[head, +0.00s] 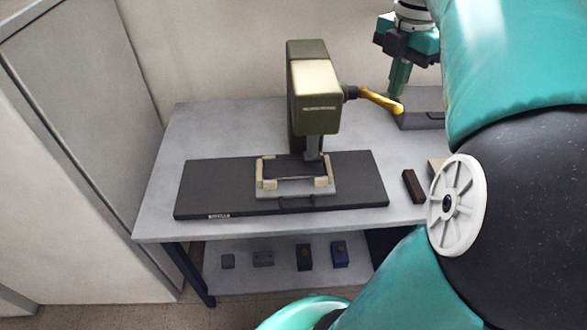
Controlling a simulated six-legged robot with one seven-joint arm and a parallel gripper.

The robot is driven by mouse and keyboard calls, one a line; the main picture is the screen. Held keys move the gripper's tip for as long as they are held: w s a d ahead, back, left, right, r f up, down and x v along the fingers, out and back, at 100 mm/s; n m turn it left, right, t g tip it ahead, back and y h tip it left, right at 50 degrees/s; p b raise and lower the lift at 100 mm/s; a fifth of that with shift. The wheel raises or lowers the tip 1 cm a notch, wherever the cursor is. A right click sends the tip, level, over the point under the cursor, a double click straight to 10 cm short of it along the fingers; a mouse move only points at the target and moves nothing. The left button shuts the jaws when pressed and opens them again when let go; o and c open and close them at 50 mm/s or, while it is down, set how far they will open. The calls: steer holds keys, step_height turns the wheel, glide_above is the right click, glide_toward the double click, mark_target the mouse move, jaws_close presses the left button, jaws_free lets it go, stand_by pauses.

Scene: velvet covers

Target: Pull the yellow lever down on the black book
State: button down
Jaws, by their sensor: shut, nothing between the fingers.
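An olive-green press (312,95) stands on the grey table, with its head above a fixture. A yellow lever (380,98) sticks out from the press's right side and slopes slightly down to the right. A flat black book (288,167) appears to lie under the press head, between the cream clamps of the fixture (267,186); the press partly hides it. My gripper (397,95) points down, shut and empty, just above the lever's outer end. I cannot tell whether its fingertips touch the lever.
A long dark base plate (222,189) lies under the fixture. A dark brown block (413,186) and a grey box (423,108) are on the table's right. Several small blocks sit on the lower shelf (285,279). A tall grey cabinet (85,90) stands left. My arm hides the right side.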

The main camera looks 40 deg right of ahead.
steer(key=shift+r, duration=2.1)
steer(key=a+f+m+t, duration=0.2)
steer(key=a+f+m, duration=0.3)
steer(key=a, duration=0.5)
steer(key=w+a+f+m+t, duration=0.1)
steer(key=a+f+m, duration=0.5)
steer(key=a, duration=0.4)
steer(key=w+a+f+m+t, duration=0.1)
steer(key=a+f+m, duration=0.4)
steer(key=a, duration=0.5)
steer(key=shift+a+f+m+t, duration=0.2)
steer(key=shift+f+m+t, duration=0.2)
steer(key=shift+m+t, duration=0.45)
steer(key=shift+d, duration=0.15)
